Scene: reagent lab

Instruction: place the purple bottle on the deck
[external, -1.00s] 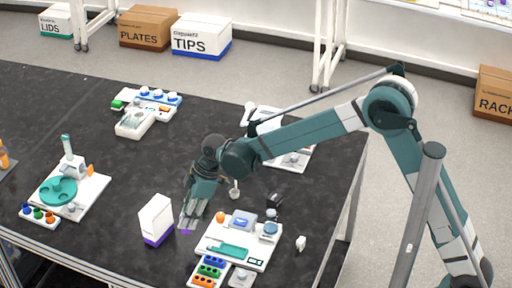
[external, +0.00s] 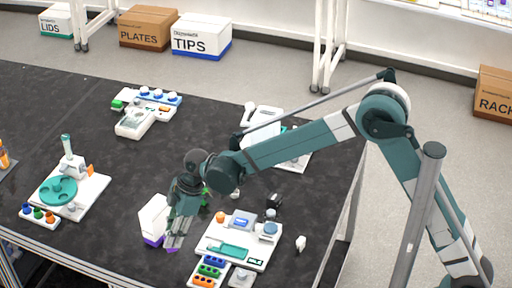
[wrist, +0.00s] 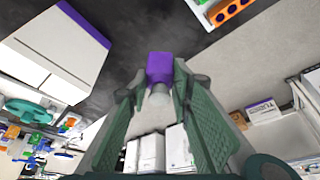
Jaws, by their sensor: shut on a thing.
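The purple bottle (wrist: 160,67) is between the fingertips of my gripper (wrist: 158,88) in the wrist view, with a pale neck toward the palm. My gripper (external: 174,238) is shut on it. In the external view only a small purple patch of the bottle shows under the fingertips, low over the black bench. I cannot tell whether it touches the bench. A white platform (external: 213,242) with several modules lies to the right of my gripper.
A white box with a purple base (external: 153,216) stands close to the left of my gripper; it also shows in the wrist view (wrist: 60,48). A white station with a teal disc (external: 93,186) is farther left. The bench (external: 110,215) between them is clear.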

